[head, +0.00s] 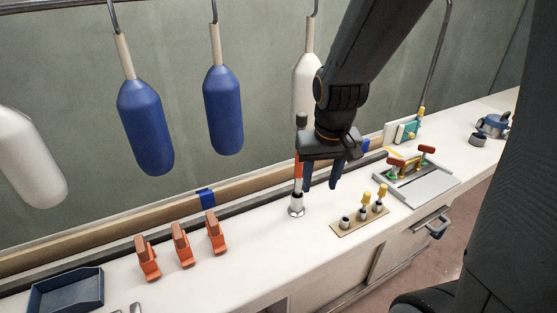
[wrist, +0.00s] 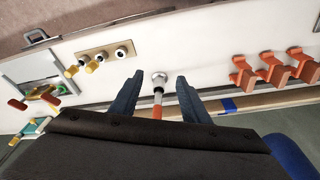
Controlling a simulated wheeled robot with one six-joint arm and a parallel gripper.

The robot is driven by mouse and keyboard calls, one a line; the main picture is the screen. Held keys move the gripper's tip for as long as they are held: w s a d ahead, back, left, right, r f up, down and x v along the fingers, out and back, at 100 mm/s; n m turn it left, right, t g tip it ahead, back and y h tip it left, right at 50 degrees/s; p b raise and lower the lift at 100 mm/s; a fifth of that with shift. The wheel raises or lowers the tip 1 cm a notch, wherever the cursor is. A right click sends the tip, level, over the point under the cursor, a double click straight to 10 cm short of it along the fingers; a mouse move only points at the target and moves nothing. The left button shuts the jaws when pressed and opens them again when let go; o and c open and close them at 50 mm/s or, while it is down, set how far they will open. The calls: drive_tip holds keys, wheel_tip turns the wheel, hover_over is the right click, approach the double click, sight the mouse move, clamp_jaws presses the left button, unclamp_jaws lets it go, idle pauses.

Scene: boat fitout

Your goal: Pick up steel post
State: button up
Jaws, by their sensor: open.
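The steel post (head: 297,200) stands upright on the white counter, with a round silver foot and an orange-red band higher up. Its upper part is close beside my gripper (head: 321,182) in the head view and partly covered by it. In the wrist view the post (wrist: 158,90) shows between the two blue fingers of my gripper (wrist: 160,78), with a gap on both sides. The fingers are open and point down toward the counter. I cannot tell exactly how far down the post they reach.
A wooden rack (head: 347,229) with yellow-handled tools stands right of the post. Several orange clamps (head: 181,244) stand to the left, with a blue tray (head: 66,291) beyond. A grey tray (head: 428,184) lies farther right. Blue and white fenders (head: 146,128) hang behind the counter.

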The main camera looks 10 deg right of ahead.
drive_tip(key=w+r+t+p, duration=0.1)
drive_tip(key=w+r, duration=0.3)
drive_tip(key=w, duration=0.3)
drive_tip(key=w+r+t+p, duration=0.1)
drive_tip(key=w+r, duration=0.3)
drive_tip(key=w, duration=0.3)
drive_tip(key=shift+a+p+x, duration=0.15)
drive_tip(key=shift+p+x, duration=0.55)
drive_tip(key=shift+x, duration=1.3)
drive_tip(key=shift+a+p+x, duration=0.15)
drive_tip(key=shift+p+x, duration=0.55)
drive_tip(key=shift+x, duration=1.3)
clamp_jaws()
